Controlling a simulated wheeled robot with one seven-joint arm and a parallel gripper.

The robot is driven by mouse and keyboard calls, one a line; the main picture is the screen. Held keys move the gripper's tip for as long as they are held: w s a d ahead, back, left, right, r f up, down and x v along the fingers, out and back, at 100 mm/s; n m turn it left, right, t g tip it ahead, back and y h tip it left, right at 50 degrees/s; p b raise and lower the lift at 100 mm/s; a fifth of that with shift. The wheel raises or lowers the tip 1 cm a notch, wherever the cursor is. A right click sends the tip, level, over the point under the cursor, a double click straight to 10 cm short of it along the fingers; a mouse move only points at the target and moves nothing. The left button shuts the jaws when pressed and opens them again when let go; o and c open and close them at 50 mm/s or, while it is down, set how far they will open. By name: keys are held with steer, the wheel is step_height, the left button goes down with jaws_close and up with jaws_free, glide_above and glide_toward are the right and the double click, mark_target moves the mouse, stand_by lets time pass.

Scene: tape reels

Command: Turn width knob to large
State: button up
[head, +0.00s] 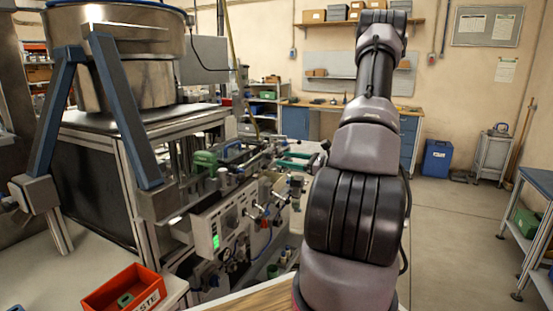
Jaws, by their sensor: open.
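The machine's pale control panel (222,226) stands left of my arm, with a small lit green display near its lower left. Several small dark knobs or fittings sit along its right part, among them a dark knob (257,211). Labels are too small to read, so I cannot tell which knob sets width or where it points.
A large metal bowl feeder (125,55) on blue legs stands at the left. A red bin (123,291) sits on the bench at lower left. Rails and green parts crowd the machine top. A blue bin (437,157) and a cart (494,155) stand behind clear floor at the right.

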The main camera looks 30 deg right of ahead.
mark_target(273, 156)
steer(key=shift+x, duration=2.2)
jaws_close()
